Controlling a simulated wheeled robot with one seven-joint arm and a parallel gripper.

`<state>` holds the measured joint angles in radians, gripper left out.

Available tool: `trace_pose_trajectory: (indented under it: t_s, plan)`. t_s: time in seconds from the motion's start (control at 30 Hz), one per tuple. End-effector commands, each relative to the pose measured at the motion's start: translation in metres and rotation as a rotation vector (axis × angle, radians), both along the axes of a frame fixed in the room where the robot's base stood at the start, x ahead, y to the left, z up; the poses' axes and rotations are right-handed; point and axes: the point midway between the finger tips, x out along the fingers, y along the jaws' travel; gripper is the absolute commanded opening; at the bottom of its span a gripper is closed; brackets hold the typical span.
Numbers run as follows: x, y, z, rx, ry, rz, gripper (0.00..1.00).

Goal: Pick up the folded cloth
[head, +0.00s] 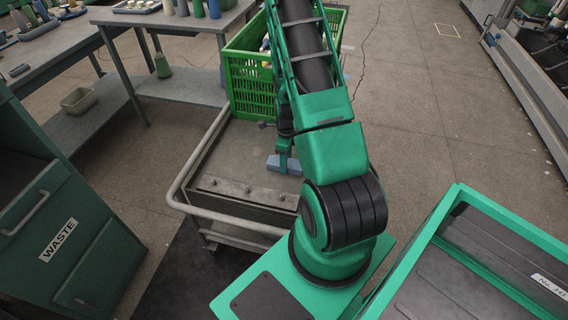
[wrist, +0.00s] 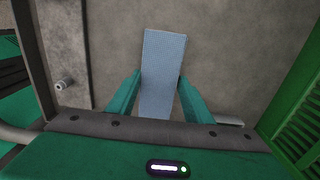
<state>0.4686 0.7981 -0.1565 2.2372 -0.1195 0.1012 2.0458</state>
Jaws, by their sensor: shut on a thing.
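The folded cloth (wrist: 164,62) is a blue-grey, ribbed strip. In the wrist view it lies between the two green fingers of my gripper (wrist: 160,92) and reaches out past their tips. My gripper is shut on it. In the head view the cloth (head: 284,164) shows at the end of my arm, over the grey top of a cart. My gripper (head: 284,150) is partly hidden there behind my own arm. I cannot tell whether the cloth touches the cart top.
The cart (head: 225,150) has a raised metal rail. A green crate (head: 248,88) stands at its far end, close to my gripper. A WASTE cabinet (head: 62,235) is at the left, and a workbench (head: 80,48) is at the back left. Open floor (head: 420,110) lies to the right.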

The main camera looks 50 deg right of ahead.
Motion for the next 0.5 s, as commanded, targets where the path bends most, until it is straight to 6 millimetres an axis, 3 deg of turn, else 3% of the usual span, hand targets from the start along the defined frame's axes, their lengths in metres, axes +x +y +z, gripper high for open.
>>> trace_pose_trajectory:
  t_s: [0.37,0.5]
  plan:
    - [0.001,0.0,0.041,-0.002,-0.004,0.0,0.21]
    - [-0.012,0.027,0.056,0.001,-0.001,0.004,0.21]
